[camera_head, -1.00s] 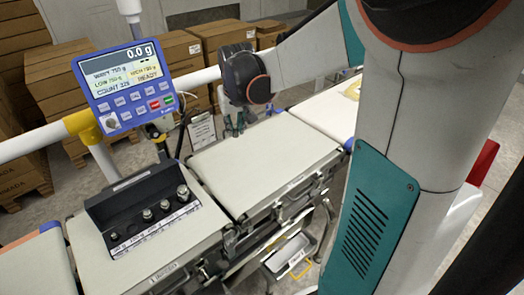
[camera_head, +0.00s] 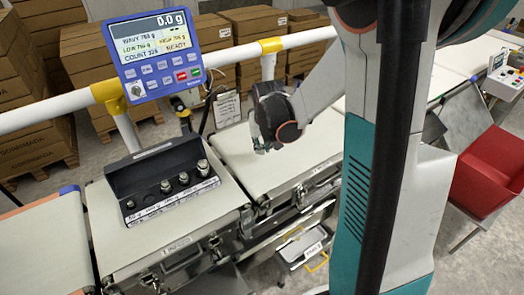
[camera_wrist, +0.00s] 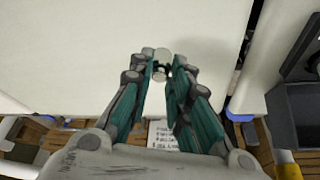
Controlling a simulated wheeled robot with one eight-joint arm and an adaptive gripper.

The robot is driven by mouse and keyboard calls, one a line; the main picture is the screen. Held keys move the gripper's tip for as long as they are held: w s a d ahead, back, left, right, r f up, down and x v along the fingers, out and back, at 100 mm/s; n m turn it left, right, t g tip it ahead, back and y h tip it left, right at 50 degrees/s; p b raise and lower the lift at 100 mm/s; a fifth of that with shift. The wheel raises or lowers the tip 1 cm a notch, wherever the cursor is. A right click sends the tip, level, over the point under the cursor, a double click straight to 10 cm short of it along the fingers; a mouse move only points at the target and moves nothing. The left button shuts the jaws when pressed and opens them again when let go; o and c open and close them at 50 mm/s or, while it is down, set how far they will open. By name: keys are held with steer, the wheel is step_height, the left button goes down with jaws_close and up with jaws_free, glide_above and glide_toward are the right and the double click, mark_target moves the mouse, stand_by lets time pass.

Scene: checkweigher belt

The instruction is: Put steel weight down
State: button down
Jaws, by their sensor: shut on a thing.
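My gripper (camera_head: 262,147) hangs over the pale weighing belt (camera_head: 305,150) in the head view. In the wrist view its fingers (camera_wrist: 161,70) are closed on a small steel weight (camera_wrist: 162,55), with the pale belt surface (camera_wrist: 80,45) behind it. The fingertips partly hide the weight. In the head view I cannot make out the weight at the fingers, and I cannot tell whether it touches the belt. A dark weight box (camera_head: 120,178) with several other steel weights (camera_head: 184,179) in its row stands on the left belt section (camera_head: 105,232).
The blue scale display (camera_head: 155,55) on a white rail (camera_head: 55,108) reads 0.0 g. Cardboard boxes (camera_head: 90,50) stand behind the rail. A red bin (camera_head: 490,175) is at the right. The belt around my gripper looks clear.

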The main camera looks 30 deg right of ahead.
steer(key=shift+f, duration=1.2)
steer(key=shift+f+b, duration=0.15)
steer(key=shift+b, duration=0.25)
steer(key=c, duration=1.5)
jaws_free()
steer(key=p+v, duration=0.4)
steer(key=v, duration=0.8)
steer(key=shift+p, duration=0.4)
